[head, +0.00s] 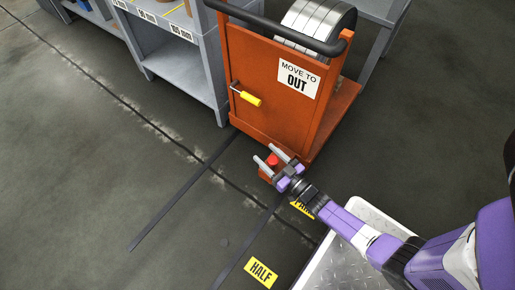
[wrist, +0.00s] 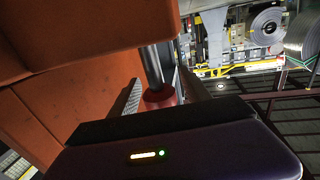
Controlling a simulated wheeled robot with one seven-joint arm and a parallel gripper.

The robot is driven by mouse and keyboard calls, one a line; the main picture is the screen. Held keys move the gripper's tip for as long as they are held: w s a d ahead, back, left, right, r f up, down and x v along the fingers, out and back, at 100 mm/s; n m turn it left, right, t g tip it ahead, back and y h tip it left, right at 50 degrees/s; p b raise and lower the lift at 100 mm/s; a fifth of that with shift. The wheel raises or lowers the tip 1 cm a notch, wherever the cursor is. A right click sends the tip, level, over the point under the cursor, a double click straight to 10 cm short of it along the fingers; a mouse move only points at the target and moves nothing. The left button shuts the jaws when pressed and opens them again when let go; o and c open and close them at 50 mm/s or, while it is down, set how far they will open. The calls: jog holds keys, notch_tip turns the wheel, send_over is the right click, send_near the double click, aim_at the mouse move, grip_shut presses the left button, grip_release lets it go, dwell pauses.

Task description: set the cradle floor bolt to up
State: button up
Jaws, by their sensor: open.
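The orange cradle (head: 262,85) stands at the top middle of the head view, and its orange panel (wrist: 90,90) fills the left of the wrist view. A floor bolt with a red knob (head: 272,161) is low at its near corner. The wrist view shows the red knob (wrist: 160,96) on a bright steel rod (wrist: 152,65). My gripper (head: 263,152) is open, with one finger on each side of the red knob and not closed on it. Whether a finger touches the knob, I cannot tell. The bolt's lower end is hidden.
A yellow-handled lever (head: 250,99) sticks out from the cradle's front. A steel coil (head: 316,28) rests on the cradle. A grey shelf unit (head: 183,75) stands left of it. The floor at left is clear.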

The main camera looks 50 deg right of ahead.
jog(key=shift+w, duration=0.25)
jog(key=shift+c, duration=0.5)
grip_shut()
jog(key=shift+r, duration=0.1)
dwell(0.8)
